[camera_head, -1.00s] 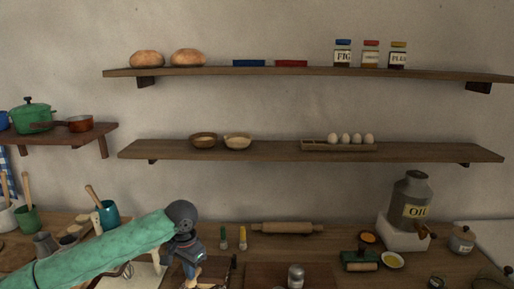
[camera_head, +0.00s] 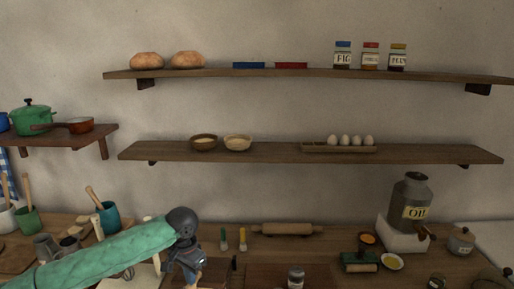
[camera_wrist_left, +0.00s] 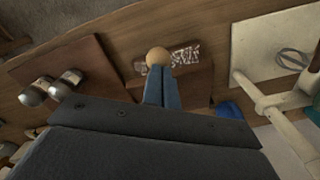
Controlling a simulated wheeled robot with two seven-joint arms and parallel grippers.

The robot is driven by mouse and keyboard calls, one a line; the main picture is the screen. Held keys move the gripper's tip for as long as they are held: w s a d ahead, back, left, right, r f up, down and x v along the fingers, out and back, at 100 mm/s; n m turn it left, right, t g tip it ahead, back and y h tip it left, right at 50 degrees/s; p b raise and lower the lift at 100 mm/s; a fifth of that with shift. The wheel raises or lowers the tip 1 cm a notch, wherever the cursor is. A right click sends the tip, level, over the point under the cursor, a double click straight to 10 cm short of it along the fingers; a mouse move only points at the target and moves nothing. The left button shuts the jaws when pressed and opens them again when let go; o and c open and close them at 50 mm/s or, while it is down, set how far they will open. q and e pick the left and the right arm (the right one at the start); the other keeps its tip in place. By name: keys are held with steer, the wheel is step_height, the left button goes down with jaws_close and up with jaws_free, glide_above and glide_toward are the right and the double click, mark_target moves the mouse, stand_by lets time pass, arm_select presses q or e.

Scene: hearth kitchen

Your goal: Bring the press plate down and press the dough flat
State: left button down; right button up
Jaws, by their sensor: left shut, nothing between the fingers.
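My left gripper (camera_head: 190,281) points down over the counter at the lower left of the head view. In the left wrist view its blue fingers (camera_wrist_left: 162,92) are shut, with nothing between them. Their tips are at a round pale wooden knob (camera_wrist_left: 158,57), seemingly touching it; the exact contact is hard to tell. Beside and below the knob is a dark reddish-brown wooden block (camera_wrist_left: 198,84) with a white patterned strip (camera_wrist_left: 183,54), probably the press. I cannot make out the press plate separately, and no dough shows clearly. My right gripper is out of view.
A rolling pin (camera_head: 287,229) lies at the back of the counter. A brown board (camera_wrist_left: 75,68) with metal shakers and a pale board (camera_wrist_left: 272,42) with a whisk flank the block. Two small bottles (camera_head: 243,239) stand just right of my arm.

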mark_target(190, 288)
arm_select(q)
steer(key=shift+s+f+p, duration=0.4)
steer(key=shift+f+p, duration=0.1)
steer(key=shift+f, duration=0.3)
steer(key=shift+s+f+p, duration=0.4)
steer(key=shift+f+p, duration=0.1)
steer(key=shift+f, duration=0.3)
stand_by(2.1)
steer(key=shift+s+f+p, duration=0.2)
steer(key=shift+f+p, duration=0.15)
steer(key=shift+f, duration=0.4)
steer(key=shift+s+f+p, duration=0.25)
steer(key=shift+f+p, duration=0.15)
steer(key=shift+f, duration=0.35)
steer(key=shift+s+f+p, duration=0.2)
steer(key=shift+f+p, duration=0.15)
steer(key=shift+f, duration=0.4)
stand_by(2.0)
